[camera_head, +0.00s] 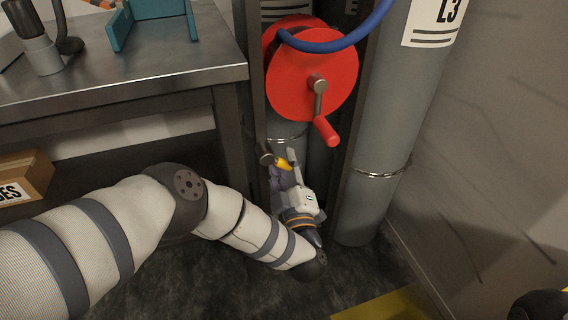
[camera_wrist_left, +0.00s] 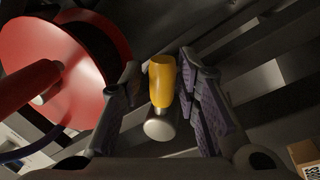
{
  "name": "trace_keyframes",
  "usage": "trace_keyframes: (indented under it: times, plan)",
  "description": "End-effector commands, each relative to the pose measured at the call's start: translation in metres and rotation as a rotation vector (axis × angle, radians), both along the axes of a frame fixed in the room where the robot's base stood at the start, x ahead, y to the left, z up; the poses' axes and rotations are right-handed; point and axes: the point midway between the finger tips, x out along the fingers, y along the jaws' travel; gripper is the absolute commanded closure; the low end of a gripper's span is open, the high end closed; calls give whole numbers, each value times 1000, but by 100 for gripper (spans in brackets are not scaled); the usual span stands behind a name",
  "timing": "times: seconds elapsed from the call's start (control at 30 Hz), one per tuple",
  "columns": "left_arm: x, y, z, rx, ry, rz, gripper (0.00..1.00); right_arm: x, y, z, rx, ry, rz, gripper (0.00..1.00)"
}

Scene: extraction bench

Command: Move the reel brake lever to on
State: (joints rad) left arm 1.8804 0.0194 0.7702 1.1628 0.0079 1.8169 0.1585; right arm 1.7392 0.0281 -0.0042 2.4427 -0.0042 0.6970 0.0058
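The reel brake lever has a yellow grip (camera_head: 284,164) on a grey round pivot (camera_head: 266,154), low below the red hose reel (camera_head: 312,75). In the left wrist view the yellow grip (camera_wrist_left: 162,80) stands between my finger pads, with its grey metal end (camera_wrist_left: 159,126) below it. My left gripper (camera_head: 281,176) is at the lever. Its fingers (camera_wrist_left: 160,68) are open on either side of the grip, with gaps showing on both sides. The gripper's body hides part of the lever's surroundings in the head view.
The red crank handle (camera_head: 326,130) hangs just above the lever. A metal bench (camera_head: 130,75) is at upper left, with a cardboard box (camera_head: 24,176) below. A blue hose (camera_head: 340,42) crosses the reel.

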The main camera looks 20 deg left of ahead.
Motion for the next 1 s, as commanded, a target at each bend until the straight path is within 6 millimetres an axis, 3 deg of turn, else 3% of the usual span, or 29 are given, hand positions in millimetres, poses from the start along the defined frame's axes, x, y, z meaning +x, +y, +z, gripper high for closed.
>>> trace_keyframes:
  times: [0.17, 0.33, 0.73, 1.0]
  plan:
    - [-6, -3, -1, 0, 1, 1, 70, 0, 0, 0, 0, 0, 0, 50]
    - [-44, -23, -8, -2, 4, -4, 70, 0, 0, 0, 0, 0, 0, 50]
    - [-95, -50, -16, 1, 1, -6, 70, 0, 0, 0, 0, 0, 0, 50]
    - [-105, -53, -18, -1, 0, -1, 70, 0, 0, 0, 0, 0, 0, 50]
